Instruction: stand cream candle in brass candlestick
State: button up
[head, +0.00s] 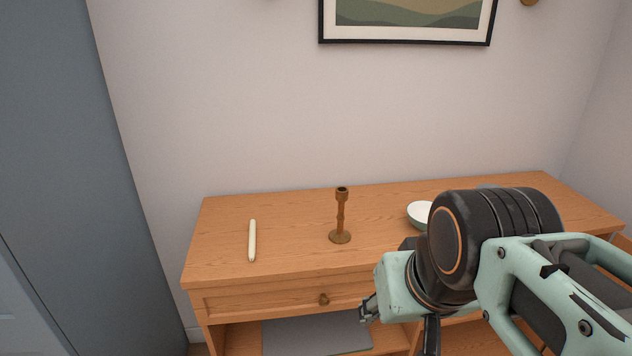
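The cream candle (252,241) lies on its side on the left part of the wooden sideboard top, its length running from front to back. The brass candlestick (340,217) stands upright near the middle of the top, right of the candle, with its socket empty. My gripper (366,311) shows only in part, low in front of the sideboard's drawer front, below and apart from both objects. My arm hides much of it, and its finger opening cannot be made out.
A white bowl (418,214) stands right of the candlestick, partly hidden by my arm. The wooden sideboard (290,213) has a drawer with a round knob (323,299) and a grey panel (300,338) below. A framed picture (408,41) hangs above. The top between candle and candlestick is clear.

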aim_at(338, 235)
jog(key=i+j+u, duration=0.15)
jog(key=i+j, duration=0.75)
jog(key=k+l, duration=0.2)
jog(key=i+j, duration=0.3)
